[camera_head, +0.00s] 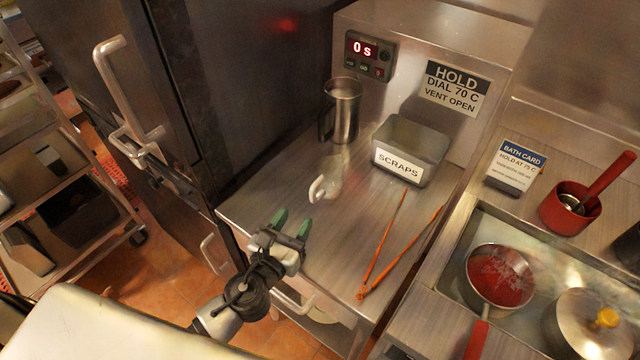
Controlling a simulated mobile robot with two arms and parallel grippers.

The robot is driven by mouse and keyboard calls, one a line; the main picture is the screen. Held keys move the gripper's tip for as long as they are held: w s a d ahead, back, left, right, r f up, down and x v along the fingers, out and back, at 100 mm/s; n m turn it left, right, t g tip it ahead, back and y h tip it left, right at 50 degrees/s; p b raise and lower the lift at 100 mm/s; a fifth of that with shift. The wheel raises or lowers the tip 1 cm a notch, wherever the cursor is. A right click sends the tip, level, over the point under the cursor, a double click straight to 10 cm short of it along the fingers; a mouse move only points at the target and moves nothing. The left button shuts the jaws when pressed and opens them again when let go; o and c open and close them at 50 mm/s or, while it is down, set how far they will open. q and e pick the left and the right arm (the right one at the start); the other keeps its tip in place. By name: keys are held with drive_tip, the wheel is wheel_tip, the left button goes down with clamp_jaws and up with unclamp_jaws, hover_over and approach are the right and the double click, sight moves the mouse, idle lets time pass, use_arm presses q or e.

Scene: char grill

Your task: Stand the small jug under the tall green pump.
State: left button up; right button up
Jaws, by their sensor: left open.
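A tall steel jug-like vessel (344,112) with a side handle stands upright on the steel counter, below the timer. A smaller pale, shiny piece with a curved white handle (318,188) sits nearer me on the same counter; its body blends into the steel, so I cannot tell whether it is the small jug. I see no tall green pump. My left gripper (292,222), with green fingertips, is open and empty over the counter's near left part, apart from the pale piece. My right gripper is not in view.
A steel scraps bin (428,150) stands behind orange tongs (372,270). At right are a bath card (515,165), a red pot (568,212), a pan of red sauce (498,278) and a lidded pot (580,325). A rack (60,190) stands left.

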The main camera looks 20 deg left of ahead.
sight(311, 194)
use_arm(q)
drive_tip(key=w, duration=0.3)
drive_tip(key=shift+w+d+p, duration=0.1)
drive_tip(key=shift+w+p, duration=0.2)
drive_tip(key=shift+w, duration=0.1)
drive_tip(key=shift+w+d, duration=0.1)
drive_tip(key=shift+w, duration=0.1)
drive_tip(key=w, duration=0.1)
drive_tip(key=w+p, duration=0.1)
drive_tip(key=w, duration=0.2)
drive_tip(key=shift+w+d+r, duration=0.1)
drive_tip(key=shift+w+d, duration=0.05)
drive_tip(key=shift+d, duration=0.25)
drive_tip(key=shift+w, duration=0.3)
drive_tip(key=shift+s, duration=0.15)
drive_tip(key=c, duration=0.8)
clamp_jaws()
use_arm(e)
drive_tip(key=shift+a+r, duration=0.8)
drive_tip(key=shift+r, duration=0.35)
